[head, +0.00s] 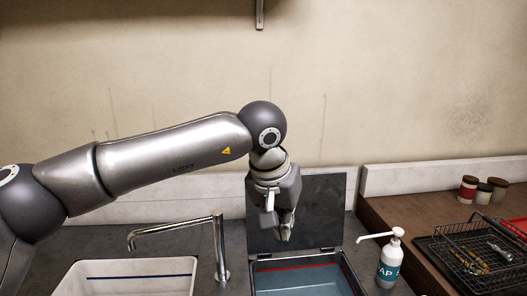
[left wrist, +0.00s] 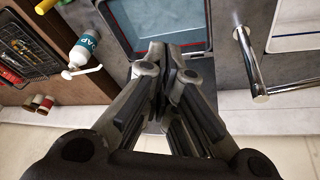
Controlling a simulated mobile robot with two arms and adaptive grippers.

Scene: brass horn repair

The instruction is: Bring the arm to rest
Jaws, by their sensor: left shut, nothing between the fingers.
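My left arm comes in from the left in the head view, with its gripper (head: 284,228) pointing down. The gripper hangs in front of the raised dark lid of a basin with blue inside (head: 305,280). It is shut and empty. In the left wrist view the closed fingers (left wrist: 172,62) show in the middle, with the basin (left wrist: 165,22) beyond them. I cannot tell the exact height of the fingertips above the basin. My right gripper is not in view.
A chrome faucet (head: 219,250) and a white sink (head: 133,262) are to the left. A soap bottle (head: 389,262) stands right of the basin. A wire basket (head: 478,240) and several small jars (head: 467,190) are on the brown counter at right. A wall is behind.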

